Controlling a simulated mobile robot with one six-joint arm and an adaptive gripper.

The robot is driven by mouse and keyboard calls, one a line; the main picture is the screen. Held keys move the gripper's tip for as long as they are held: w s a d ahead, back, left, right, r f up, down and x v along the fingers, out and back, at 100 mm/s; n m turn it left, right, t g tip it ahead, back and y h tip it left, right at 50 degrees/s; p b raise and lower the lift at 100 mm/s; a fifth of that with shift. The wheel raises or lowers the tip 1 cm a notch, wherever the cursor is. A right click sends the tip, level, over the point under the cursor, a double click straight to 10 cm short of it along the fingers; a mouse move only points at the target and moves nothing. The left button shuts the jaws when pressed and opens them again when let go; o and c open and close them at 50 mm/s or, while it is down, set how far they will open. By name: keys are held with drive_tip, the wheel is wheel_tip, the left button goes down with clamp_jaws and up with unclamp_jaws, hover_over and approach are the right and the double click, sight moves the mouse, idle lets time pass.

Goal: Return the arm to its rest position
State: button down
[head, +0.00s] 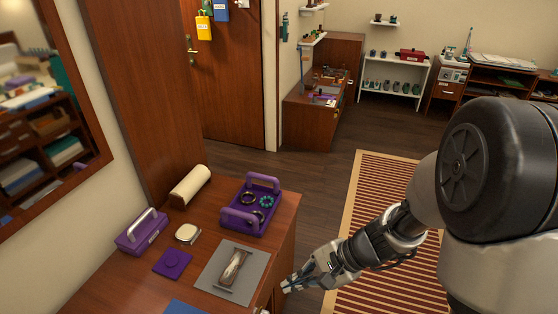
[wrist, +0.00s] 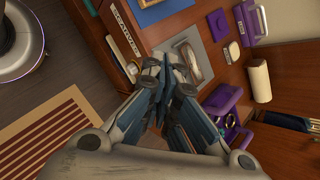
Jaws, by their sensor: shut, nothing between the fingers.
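My gripper (head: 287,287) is at the front edge of the wooden dresser (head: 285,225), just off its right side in the head view. My arm reaches down and left to it from the right. In the wrist view my gripper (wrist: 181,62) has its fingers together with nothing held, in front of the dresser's edge. I cannot tell whether the fingertips touch the dresser.
A purple tray (head: 240,220) with rings, a purple case (head: 140,233), a cream roll (head: 190,186) and a grey mat (head: 211,272) lie on the dresser. A drawer front with a label (wrist: 128,27) shows near my gripper. A striped rug (head: 370,200) and open floor lie right.

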drive_tip(key=s+d+r+n+t+h, duration=0.2)
drive_tip(key=s+d+r+n+h, duration=0.2)
drive_tip(key=s+r, duration=0.3)
drive_tip(key=s+d+r+n+t+h, duration=0.1)
drive_tip(key=s+d+r+n+h, duration=0.3)
drive_tip(key=r, duration=0.6)
drive_tip(key=s+d+n, duration=0.2)
drive_tip(key=s+n, duration=0.1)
drive_tip(key=shift+s+t, duration=0.2)
drive_tip(key=shift+t, duration=0.2)
drive_tip(key=shift+d, duration=0.1)
